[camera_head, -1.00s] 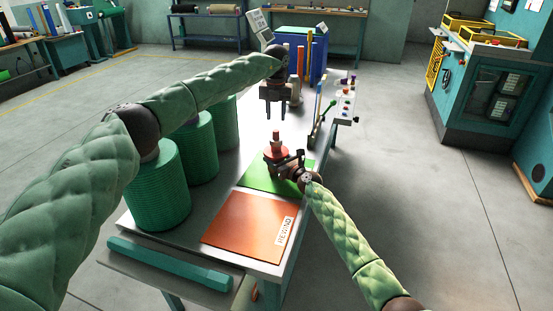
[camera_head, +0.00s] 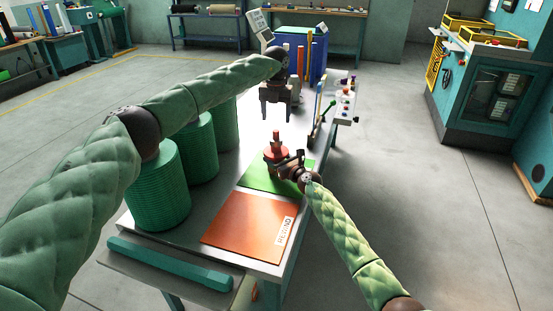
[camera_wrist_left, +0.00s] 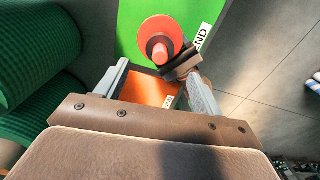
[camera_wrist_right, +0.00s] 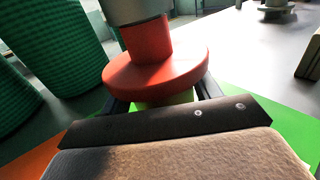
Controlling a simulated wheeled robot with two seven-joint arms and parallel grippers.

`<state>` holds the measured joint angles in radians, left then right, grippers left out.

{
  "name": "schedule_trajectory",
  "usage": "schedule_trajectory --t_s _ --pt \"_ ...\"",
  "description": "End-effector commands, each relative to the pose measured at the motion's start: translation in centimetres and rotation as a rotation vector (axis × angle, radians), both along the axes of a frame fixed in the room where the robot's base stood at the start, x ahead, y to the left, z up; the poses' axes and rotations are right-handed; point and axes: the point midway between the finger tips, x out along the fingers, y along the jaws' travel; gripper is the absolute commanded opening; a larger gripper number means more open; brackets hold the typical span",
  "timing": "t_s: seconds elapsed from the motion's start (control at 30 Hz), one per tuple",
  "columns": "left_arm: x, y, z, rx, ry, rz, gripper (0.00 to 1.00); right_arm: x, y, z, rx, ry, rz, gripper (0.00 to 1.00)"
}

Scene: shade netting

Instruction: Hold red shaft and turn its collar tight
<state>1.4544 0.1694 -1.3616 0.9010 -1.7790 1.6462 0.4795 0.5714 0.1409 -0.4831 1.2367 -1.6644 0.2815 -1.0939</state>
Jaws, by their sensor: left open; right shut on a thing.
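The red shaft (camera_head: 276,137) stands upright with a wide red disc (camera_head: 276,153) around it, above the green mat (camera_head: 262,180). My right gripper (camera_head: 283,164) is shut on the shaft piece just below the disc; the disc (camera_wrist_right: 157,76) hides the grip in the right wrist view. A grey round part (camera_wrist_right: 137,10) sits above the red cylinder (camera_wrist_right: 146,40) there; I cannot tell if it is the collar. My left gripper (camera_head: 276,114) is open and empty, pointing down above the shaft and apart from it. The left wrist view shows the shaft top (camera_wrist_left: 159,49) beyond its fingers.
An orange mat (camera_head: 245,225) with a printed label lies at the table's near end. Several green ribbed rolls (camera_head: 160,190) stand along the left side. A panel with knobs (camera_head: 344,103) and upright coloured rods (camera_head: 317,98) are at the back right.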

Motion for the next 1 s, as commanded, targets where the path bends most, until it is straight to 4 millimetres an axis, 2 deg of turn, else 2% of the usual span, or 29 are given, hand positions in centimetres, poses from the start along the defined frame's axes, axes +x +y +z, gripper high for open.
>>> schedule_trajectory --t_s 0.2,0.47,1.0 --pt "0.0 0.0 -1.4 -0.001 0.001 -0.131 0.67 0.0 0.0 0.0 -0.001 0.001 0.000 0.26" --pt "0.0 0.0 -2.5 -0.001 0.002 -0.156 0.67 0.0 0.0 -0.1 0.000 0.000 0.000 0.26" --pt "0.0 0.0 -8.3 0.000 0.001 -0.155 0.67 0.0 0.0 0.0 0.000 0.000 -0.001 0.26"
